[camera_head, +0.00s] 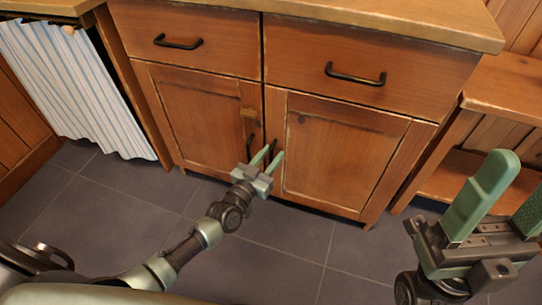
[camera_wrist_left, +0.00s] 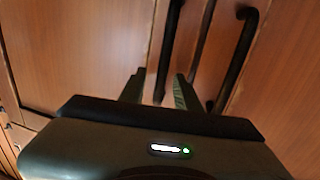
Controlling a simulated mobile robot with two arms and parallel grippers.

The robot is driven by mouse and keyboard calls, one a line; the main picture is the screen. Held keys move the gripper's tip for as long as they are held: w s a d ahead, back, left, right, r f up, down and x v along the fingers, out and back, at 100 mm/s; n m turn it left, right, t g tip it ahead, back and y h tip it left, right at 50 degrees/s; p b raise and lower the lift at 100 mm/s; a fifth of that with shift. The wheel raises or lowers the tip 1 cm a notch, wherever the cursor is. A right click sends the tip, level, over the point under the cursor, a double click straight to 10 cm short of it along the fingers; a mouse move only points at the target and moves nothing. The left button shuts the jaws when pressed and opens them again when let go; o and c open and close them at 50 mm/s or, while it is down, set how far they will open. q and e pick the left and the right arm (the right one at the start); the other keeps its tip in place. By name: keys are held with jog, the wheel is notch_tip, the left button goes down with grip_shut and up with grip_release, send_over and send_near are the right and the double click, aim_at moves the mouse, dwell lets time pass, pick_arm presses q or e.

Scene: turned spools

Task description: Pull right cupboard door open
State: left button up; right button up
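The right cupboard door (camera_head: 345,150) is a closed wooden panel below the right drawer. Its dark upright handle (camera_head: 273,148) is near its left edge. My left gripper (camera_head: 268,158) is at this handle with its two green fingers apart. In the left wrist view the handle (camera_wrist_left: 171,45) runs between the fingertips (camera_wrist_left: 158,90), with gaps visible beside it, so the gripper looks open around it. My right gripper (camera_head: 507,200) is open and empty at the right, away from the cupboard.
The left door (camera_head: 195,110) is closed; its handle (camera_head: 249,147) is close beside my left gripper. Two closed drawers (camera_head: 360,55) are above. A striped curtain (camera_head: 75,85) hangs at left and a wooden shelf unit (camera_head: 515,90) stands at right. The tiled floor (camera_head: 270,265) in front is clear.

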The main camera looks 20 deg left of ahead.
pick_arm(q)
grip_shut()
dwell(1.3)
